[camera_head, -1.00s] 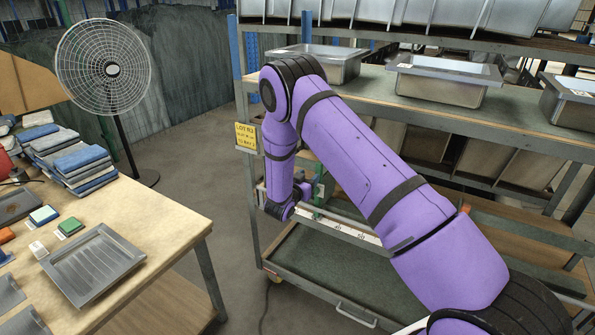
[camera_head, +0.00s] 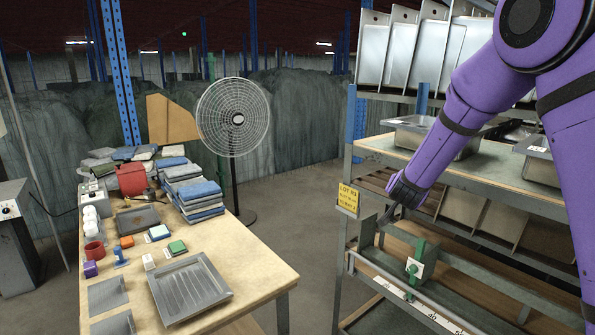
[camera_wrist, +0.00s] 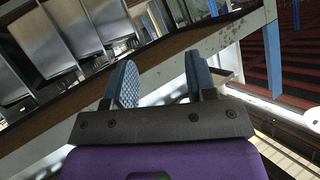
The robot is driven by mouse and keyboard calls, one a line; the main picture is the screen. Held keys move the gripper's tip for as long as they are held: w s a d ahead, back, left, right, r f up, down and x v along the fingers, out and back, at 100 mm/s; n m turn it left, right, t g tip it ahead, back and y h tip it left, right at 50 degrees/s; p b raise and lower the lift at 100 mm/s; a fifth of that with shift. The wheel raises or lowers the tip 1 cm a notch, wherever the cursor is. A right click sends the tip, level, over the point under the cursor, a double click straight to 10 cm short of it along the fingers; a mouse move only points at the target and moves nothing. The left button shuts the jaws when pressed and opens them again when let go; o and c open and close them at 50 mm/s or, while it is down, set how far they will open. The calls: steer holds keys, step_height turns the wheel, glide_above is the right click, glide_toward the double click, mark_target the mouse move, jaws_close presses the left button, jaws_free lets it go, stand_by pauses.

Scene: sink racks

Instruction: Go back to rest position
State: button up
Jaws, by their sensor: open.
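My purple arm comes in from the right in the head view. My gripper (camera_head: 388,216) hangs at its end, in front of the rack's middle shelf and just right of the yellow lot sign (camera_head: 348,198). In the wrist view its two blue padded fingers (camera_wrist: 160,84) stand apart with nothing between them.
The rack (camera_head: 480,190) holds metal sinks (camera_head: 432,134) on its middle shelf and upright panels above. A wooden table (camera_head: 250,272) with a metal tray (camera_head: 188,286) and folded cloths (camera_head: 195,196) stands left. A fan (camera_head: 234,118) stands behind. Floor between table and rack is clear.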

steer(key=s+a+r+n+g+y, duration=0.1)
steer(key=s+a+r+n+y, duration=0.15)
steer(key=s+r, duration=0.6)
steer(key=s+a+r+n+g+y, duration=0.1)
steer(key=s+r+n+y, duration=0.15)
steer(key=s+r, duration=0.6)
steer(key=s+d+f+n+g, duration=0.1)
steer(key=s+g, duration=0.1)
steer(key=s, duration=1.2)
steer(key=s+d+f+n+g, duration=0.1)
steer(key=s+d+g, duration=0.1)
steer(key=s, duration=1.3)
steer(key=shift+s+d+n+g, duration=0.15)
steer(key=shift+s+n+g, duration=0.15)
steer(key=shift+g, duration=0.3)
